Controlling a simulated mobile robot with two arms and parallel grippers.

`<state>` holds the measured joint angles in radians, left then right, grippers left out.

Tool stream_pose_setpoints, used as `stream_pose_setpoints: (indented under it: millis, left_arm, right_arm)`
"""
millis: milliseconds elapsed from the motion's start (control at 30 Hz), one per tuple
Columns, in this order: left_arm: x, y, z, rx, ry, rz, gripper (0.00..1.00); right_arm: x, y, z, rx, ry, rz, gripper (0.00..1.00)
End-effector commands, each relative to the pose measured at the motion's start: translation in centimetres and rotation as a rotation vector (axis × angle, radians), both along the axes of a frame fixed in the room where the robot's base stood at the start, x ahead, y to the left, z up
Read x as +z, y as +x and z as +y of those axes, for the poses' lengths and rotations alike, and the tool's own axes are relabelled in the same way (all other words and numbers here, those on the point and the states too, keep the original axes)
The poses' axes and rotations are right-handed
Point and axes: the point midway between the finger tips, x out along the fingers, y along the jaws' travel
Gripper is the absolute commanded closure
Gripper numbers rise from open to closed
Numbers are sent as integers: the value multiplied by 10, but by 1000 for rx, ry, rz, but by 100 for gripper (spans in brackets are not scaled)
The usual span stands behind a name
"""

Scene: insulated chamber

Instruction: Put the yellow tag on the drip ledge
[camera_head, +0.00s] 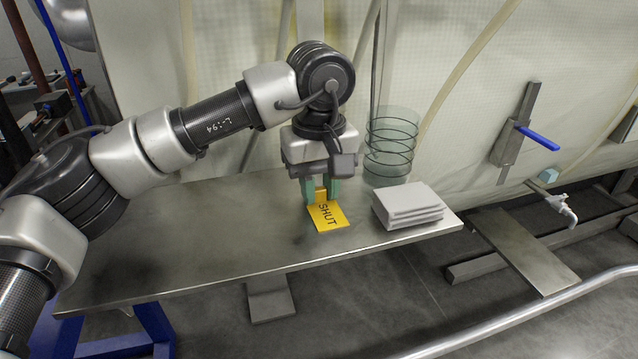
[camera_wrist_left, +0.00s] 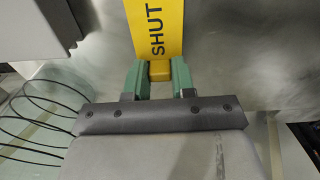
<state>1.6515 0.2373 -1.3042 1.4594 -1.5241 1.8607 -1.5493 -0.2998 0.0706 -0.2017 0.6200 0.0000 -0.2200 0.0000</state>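I cannot tell if the tag touches the table. A narrow metal plate (camera_head: 525,250) below the tap at the right looks like the drip ledge; its top is bare. My right gripper is not in view.
A stack of white sheets (camera_head: 407,207) lies right of the tag on the metal table (camera_head: 190,245). A wire coil (camera_head: 391,150) stands behind it. A tap (camera_head: 562,207) and a blue-handled lever (camera_head: 538,139) are at the right. A metal rail (camera_head: 520,318) crosses the lower right.

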Motion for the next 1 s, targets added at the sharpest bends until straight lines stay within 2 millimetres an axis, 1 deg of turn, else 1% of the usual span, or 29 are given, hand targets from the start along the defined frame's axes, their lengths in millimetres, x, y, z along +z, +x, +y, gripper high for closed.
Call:
stream_pose_setpoints:
  millis: [33,100,133,333,433,467,567,767,800,933,1000]
  left_arm:
    - [0,0,0,0,2,1,66]
    - [0,0,0,0,2,1,55]
    - [0,0,0,0,2,1,52]
    - [0,0,0,0,2,1,52]
    - [6,0,0,0,2,1,52]
    - [6,0,0,1,1,-1,52]
    - [20,1,0,2,0,-4,52]
    - [63,0,0,1,0,-4,52]
    - [72,0,0,3,0,-4,52]
    - [97,0,0,1,0,-2,52]
    - [109,0,0,3,3,-2,52]
  right_arm:
    - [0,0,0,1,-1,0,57]
    - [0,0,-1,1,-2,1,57]
    - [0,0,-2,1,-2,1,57]
    - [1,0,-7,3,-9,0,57]
    - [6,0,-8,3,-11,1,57]
    - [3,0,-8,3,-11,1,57]
    - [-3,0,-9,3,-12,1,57]
    - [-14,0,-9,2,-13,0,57]
    - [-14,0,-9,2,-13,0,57]
    - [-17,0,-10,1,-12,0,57]
    - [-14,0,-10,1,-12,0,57]
